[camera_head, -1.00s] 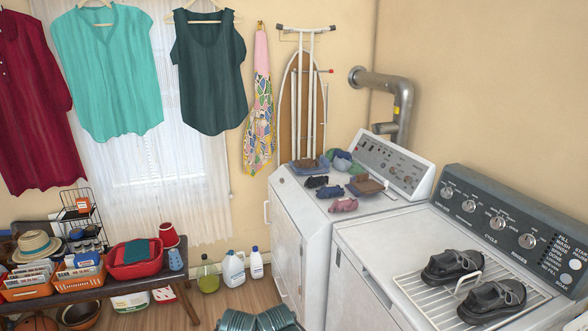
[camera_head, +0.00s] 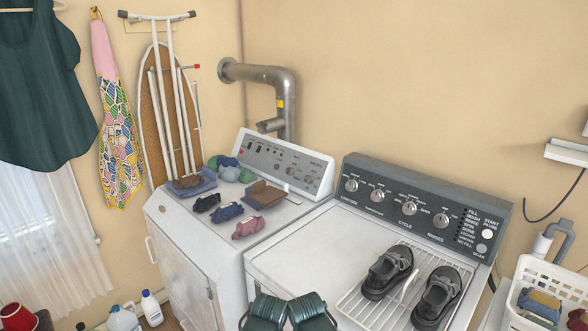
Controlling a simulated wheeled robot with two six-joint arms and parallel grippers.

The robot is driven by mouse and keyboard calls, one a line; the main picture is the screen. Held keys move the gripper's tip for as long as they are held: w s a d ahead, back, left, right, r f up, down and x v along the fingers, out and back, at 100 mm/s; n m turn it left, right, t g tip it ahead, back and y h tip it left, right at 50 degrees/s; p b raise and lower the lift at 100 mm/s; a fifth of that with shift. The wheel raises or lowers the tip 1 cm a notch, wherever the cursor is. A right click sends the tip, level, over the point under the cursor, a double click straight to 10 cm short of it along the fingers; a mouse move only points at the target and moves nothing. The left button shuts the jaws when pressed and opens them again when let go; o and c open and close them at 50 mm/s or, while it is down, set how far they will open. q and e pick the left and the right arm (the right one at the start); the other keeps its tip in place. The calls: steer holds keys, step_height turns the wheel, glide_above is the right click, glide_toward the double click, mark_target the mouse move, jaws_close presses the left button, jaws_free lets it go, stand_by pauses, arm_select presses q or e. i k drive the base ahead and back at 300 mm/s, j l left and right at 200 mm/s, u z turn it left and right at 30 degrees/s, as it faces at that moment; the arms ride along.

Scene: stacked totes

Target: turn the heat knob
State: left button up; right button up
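The white machine on the left has a light grey control panel (camera_head: 290,165) with several small dark switches and small round knobs, one of them near the right (camera_head: 309,180). The label text there is too small to read, so I cannot tell which knob is for heat. The right machine has a dark panel (camera_head: 470,197) with several silver knobs (camera_head: 351,185) in a row; its readable labels include "CYCLE" and "RINSES".
Black shoes (camera_head: 388,271) stand on a wire rack (camera_head: 357,304) on the right machine. A white basket (camera_head: 548,268) stands at right. A metal pipe (camera_head: 262,74) runs along the wall.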

mark_target(289, 171)
steer(key=i+j+z, duration=0.1)
steer(key=z, duration=0.35)
steer(key=j+z, duration=0.3)
steer(key=z, duration=0.2)
steer(key=j+z, duration=0.2)
steer(key=j, duration=0.4)
steer(key=j+z, duration=0.2)
steer(key=j, duration=0.35)
steer(key=k+j+z, duration=0.2)
steer(key=j, duration=1.05)
steer(key=k+j, duration=0.15)
steer(key=j, duration=1.15)
steer(key=k+z, duration=0.05)
